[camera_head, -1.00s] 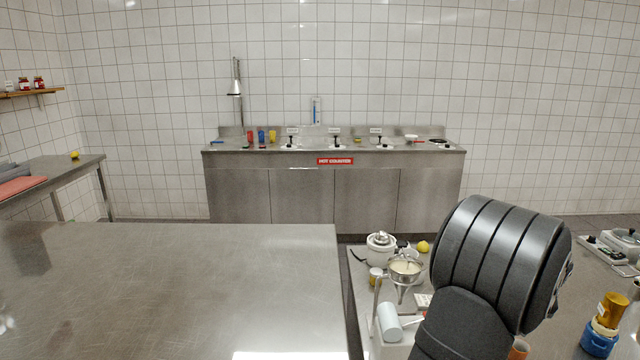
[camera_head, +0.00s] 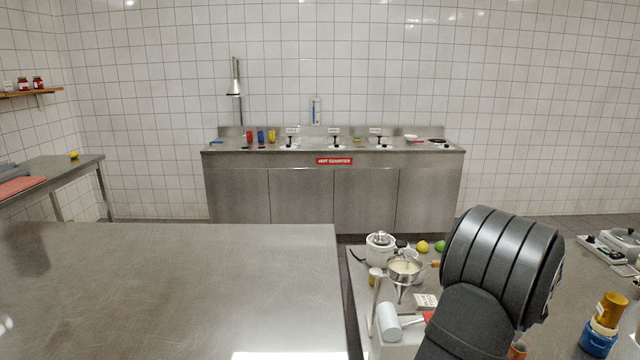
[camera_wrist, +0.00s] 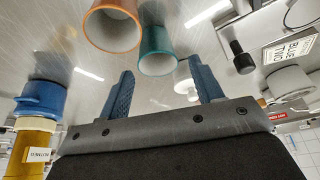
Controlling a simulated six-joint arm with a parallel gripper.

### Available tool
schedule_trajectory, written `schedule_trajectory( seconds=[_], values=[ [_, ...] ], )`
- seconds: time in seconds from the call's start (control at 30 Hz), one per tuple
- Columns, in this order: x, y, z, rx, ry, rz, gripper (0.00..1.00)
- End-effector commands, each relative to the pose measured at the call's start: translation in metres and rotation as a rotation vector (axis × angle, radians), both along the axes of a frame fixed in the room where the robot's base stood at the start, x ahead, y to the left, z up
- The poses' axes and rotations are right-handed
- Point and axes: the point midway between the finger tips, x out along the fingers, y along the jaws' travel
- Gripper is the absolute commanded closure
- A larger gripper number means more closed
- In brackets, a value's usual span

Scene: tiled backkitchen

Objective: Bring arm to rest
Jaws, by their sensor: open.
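My gripper (camera_wrist: 161,97) is open in the wrist view, its two blue fingers wide apart with nothing held between them. An orange cup (camera_wrist: 112,28) and a teal cup (camera_wrist: 157,52) show beyond the fingers, apart from them as far as I can tell. In the head view my dark arm stands at the lower right and hides part of the counter behind it; the gripper's fingers do not show there.
A bare steel table (camera_head: 180,280) fills the lower left. A rice-cooker-like pot (camera_head: 380,248), a strainer (camera_head: 404,268) and a white cylinder (camera_head: 389,322) stand left of my arm. A blue-based gold container (camera_head: 599,340) stands to the right, also in the wrist view (camera_wrist: 40,100).

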Motion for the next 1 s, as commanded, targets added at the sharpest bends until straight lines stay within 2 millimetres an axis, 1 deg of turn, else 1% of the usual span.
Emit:
schedule_trajectory(
  seconds=[0.03,0.1,0.2,0.77,1.0],
  values=[
    [0.0,0.0,0.011,-0.002,-0.001,0.0,0.4],
    [-0.003,-0.001,0.024,0.0,0.0,-0.001,0.4],
    [-0.023,-0.006,0.033,0.001,0.002,-0.003,0.4],
    [-0.116,-0.03,0.09,0.0,0.002,-0.003,0.4],
    [-0.114,-0.03,0.14,-0.002,0.001,0.001,0.4]
  ],
)
